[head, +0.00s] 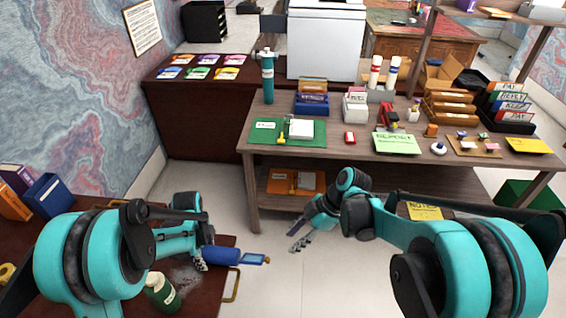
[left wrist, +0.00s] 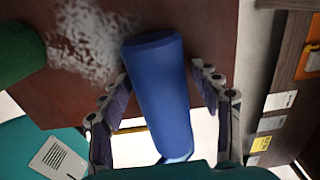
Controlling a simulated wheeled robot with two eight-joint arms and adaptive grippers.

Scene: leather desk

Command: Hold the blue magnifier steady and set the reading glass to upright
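The blue magnifier (head: 220,256) has a thick blue handle and a small frame-like glass end (head: 254,260) pointing right. It lies level in the head view, near the edge of the dark red desk, with its glass end beyond the edge. My left gripper (head: 201,262) is at the handle's left end.
A green bottle (head: 161,291) stands on the dark red desk (head: 205,303) close to my left gripper. Blue and purple books (head: 46,195) stand at the far left. A wooden table (head: 262,192) with stationery stands behind my right arm. The floor between is clear.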

